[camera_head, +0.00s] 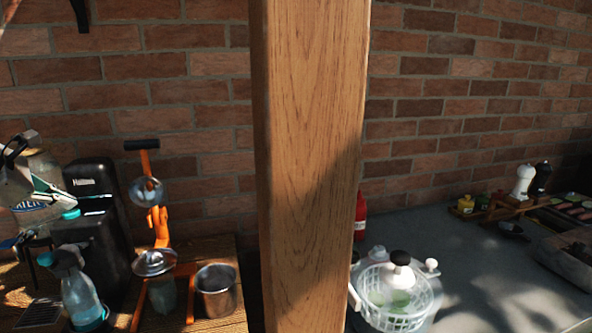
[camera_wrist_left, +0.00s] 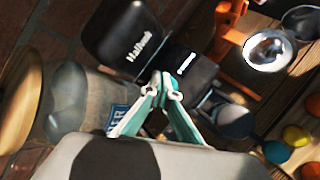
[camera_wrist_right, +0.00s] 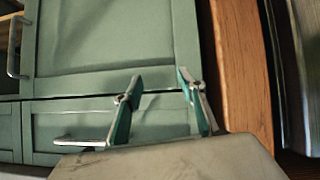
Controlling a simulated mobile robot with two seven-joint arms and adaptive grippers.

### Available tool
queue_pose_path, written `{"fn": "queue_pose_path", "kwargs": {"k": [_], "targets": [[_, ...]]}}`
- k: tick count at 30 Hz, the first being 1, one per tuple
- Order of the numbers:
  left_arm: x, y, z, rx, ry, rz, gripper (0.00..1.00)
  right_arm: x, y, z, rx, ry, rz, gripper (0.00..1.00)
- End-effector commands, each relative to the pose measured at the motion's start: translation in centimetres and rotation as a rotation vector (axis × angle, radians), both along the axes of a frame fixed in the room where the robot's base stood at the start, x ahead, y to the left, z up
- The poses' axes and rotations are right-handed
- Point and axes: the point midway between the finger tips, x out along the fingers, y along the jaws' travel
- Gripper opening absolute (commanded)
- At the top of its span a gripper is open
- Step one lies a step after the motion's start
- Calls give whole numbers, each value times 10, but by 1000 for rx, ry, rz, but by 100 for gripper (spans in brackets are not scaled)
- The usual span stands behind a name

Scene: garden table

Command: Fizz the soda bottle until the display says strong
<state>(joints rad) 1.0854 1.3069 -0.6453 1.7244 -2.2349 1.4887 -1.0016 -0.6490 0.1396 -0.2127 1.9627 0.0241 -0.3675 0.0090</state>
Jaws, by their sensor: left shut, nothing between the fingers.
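The black soda machine (camera_head: 93,240) stands at the left of the wooden table. Its small lit display (camera_wrist_left: 183,66) shows in the left wrist view, too small to read. In the left wrist view the tips (camera_wrist_left: 161,80) meet in front of the machine; contact cannot be told. My right gripper (camera_wrist_right: 158,75) is open and empty, facing green cabinet fronts.
A glass water dispenser (camera_head: 38,170) stands behind my left gripper. An orange press (camera_head: 157,222) and a metal pot (camera_head: 217,290) stand to the machine's right. A thick wooden post (camera_head: 310,150) blocks the middle. A salad spinner (camera_head: 397,300) stands on the grey counter.

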Motion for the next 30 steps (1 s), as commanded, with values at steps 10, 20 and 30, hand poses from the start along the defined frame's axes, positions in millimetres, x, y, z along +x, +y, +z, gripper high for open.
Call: {"fn": "queue_pose_path", "kwargs": {"k": [10,20,30], "targets": [[0,0,5,1,-1,-1,0,1,0,5,0,-1,1,40],[0,0,30,1,-1,-1,0,0,0,35,-1,0,1,40],[1,-1,56,-1,-4,-2,0,0,0,47,1,-2,0,40]]}}
